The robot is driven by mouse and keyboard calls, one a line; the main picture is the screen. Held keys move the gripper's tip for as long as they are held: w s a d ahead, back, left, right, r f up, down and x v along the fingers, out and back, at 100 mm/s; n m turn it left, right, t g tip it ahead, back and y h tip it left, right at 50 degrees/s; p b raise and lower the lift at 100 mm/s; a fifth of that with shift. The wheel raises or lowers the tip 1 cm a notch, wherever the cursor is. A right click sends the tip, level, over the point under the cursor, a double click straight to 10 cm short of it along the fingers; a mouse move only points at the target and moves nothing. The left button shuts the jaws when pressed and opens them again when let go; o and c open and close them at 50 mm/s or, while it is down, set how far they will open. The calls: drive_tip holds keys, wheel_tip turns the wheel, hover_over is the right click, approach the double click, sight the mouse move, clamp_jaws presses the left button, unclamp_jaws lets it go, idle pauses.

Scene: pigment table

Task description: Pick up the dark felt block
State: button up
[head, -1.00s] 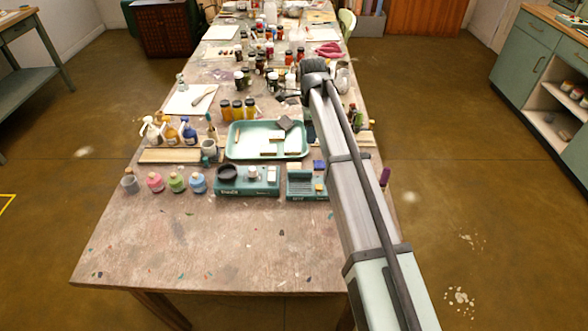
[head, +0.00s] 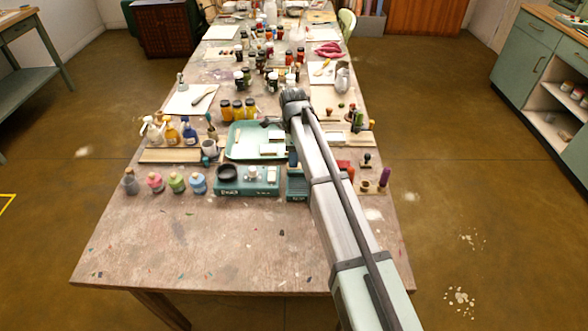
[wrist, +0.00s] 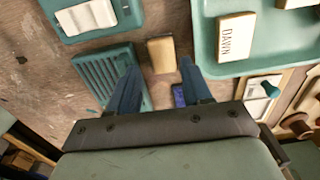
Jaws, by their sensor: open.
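My gripper (wrist: 158,65) is open in the wrist view, with its two dark blue fingers apart and nothing held. A small tan block (wrist: 161,55) appears between and just beyond the fingertips; I cannot tell their height above it. In the head view my arm covers the fingers. A dark grey shape (head: 271,121) shows at the far right part of the green tray (head: 232,148); I cannot tell whether it is the dark felt block or part of my gripper. No clearly dark felt block shows in the wrist view.
A ribbed green holder (wrist: 102,72) lies left of the tan block and a small blue block (wrist: 179,96) below it. The green tray, with a block marked DAWN (wrist: 235,37), is at the right. Bottles (head: 176,183) stand left. The table's front is clear.

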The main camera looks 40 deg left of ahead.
drive_tip(key=shift+w+f, duration=0.2)
drive_tip(key=shift+f, duration=2.45)
drive_tip(key=c, duration=0.8)
wheel_tip(320, 180, up, 10)
